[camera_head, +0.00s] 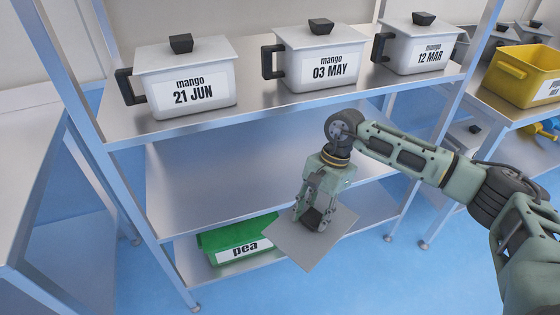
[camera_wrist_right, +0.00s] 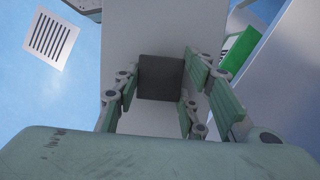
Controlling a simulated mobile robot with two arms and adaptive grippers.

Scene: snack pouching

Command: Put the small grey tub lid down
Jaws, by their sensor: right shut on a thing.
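The small grey tub lid (camera_head: 301,249) is a flat square plate with a dark knob. My right gripper (camera_head: 318,212) is shut on the lid's knob and holds the lid in front of the shelf unit, above the blue floor in the picture. In the right wrist view the dark knob (camera_wrist_right: 161,77) sits between the fingers of my right gripper (camera_wrist_right: 160,85), with the grey plate (camera_wrist_right: 150,25) beyond it. The gripper hides part of the lid in the head view. My left gripper is not in view.
Three white lidded mango pots stand on the upper shelf: 21 JUN (camera_head: 190,85), 03 MAY (camera_head: 318,62) and 12 MAR (camera_head: 417,48). The middle shelf (camera_head: 220,185) looks bare. A green pea tub (camera_head: 238,240) is on the lower shelf. A yellow tub (camera_head: 515,80) stands at right.

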